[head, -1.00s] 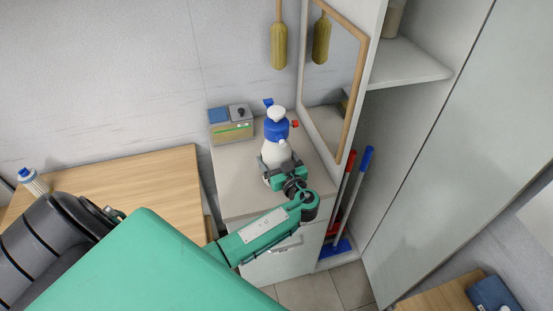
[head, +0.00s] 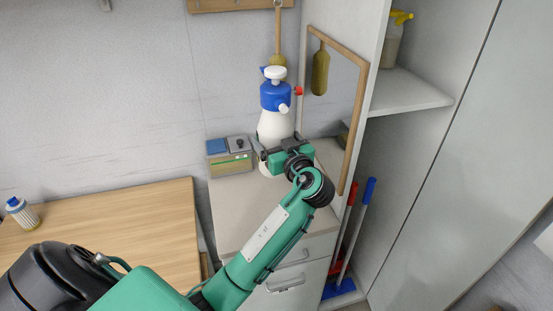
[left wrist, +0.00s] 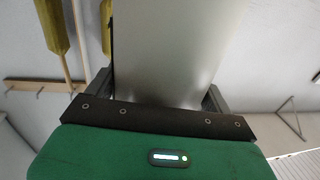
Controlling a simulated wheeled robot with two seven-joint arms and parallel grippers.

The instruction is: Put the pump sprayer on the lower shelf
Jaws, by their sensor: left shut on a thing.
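The pump sprayer (head: 275,122) has a white bottle, a blue collar and a white pump knob. It stands upright in front of the mirror, above the cabinet top. My left gripper (head: 277,147) is shut on the sprayer's white body, low down. In the left wrist view the pale sprayer body (left wrist: 168,50) fills the space between the fingers. My right gripper is not in view.
A box with a blue panel (head: 229,155) stands on the cabinet top (head: 240,205) beside the sprayer. A framed mirror (head: 335,100) is on the cupboard's side. Red and blue-handled tools (head: 357,225) stand in the cupboard's lower part. A wooden table (head: 120,225) is at left.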

